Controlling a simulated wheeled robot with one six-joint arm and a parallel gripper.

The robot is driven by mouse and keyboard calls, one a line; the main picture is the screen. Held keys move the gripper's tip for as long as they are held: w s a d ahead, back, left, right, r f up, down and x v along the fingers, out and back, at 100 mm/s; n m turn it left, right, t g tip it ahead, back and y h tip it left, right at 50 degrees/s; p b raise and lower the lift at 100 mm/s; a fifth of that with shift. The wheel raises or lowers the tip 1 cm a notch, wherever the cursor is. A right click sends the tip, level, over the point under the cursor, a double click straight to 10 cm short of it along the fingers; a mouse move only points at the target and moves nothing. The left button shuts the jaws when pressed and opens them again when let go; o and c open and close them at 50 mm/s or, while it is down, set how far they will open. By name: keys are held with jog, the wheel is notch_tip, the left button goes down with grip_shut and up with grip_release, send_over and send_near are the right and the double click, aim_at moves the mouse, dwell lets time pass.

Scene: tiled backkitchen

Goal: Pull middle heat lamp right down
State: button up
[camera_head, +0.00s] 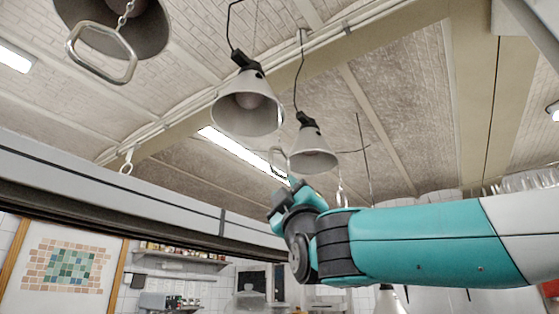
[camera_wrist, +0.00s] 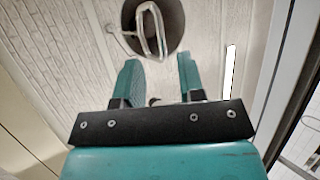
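Several grey cone-shaped heat lamps hang from the ceiling in the head view. The middle lamp (camera_head: 246,112) hangs on a dark cord left of my gripper. A smaller lamp (camera_head: 314,158) hangs to its right. A near lamp (camera_head: 125,32) at the upper left has a metal loop handle (camera_head: 103,77) on a chain. In the wrist view, my gripper (camera_wrist: 160,78) is open and empty. A pale loop handle (camera_wrist: 153,33) in front of a dark round lamp shade (camera_wrist: 175,28) lies beyond its fingertips.
A long pale beam with a dark lower edge (camera_head: 110,178) crosses the left below the lamps. Glasses (camera_head: 530,181) stand on a ledge at the right. Another small pull handle (camera_head: 126,162) hangs at the left. Open air surrounds the lamps.

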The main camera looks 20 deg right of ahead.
aim_at(280, 177)
jog(key=p+x, duration=0.3)
jog(key=x, duration=0.3)
jog(key=shift+w+r+p, duration=0.1)
jog(key=shift+r+p, duration=0.25)
jog(key=shift+p, duration=0.05)
jog(key=shift+w+r, duration=0.25)
jog(key=shift+w, duration=0.15)
grip_shut()
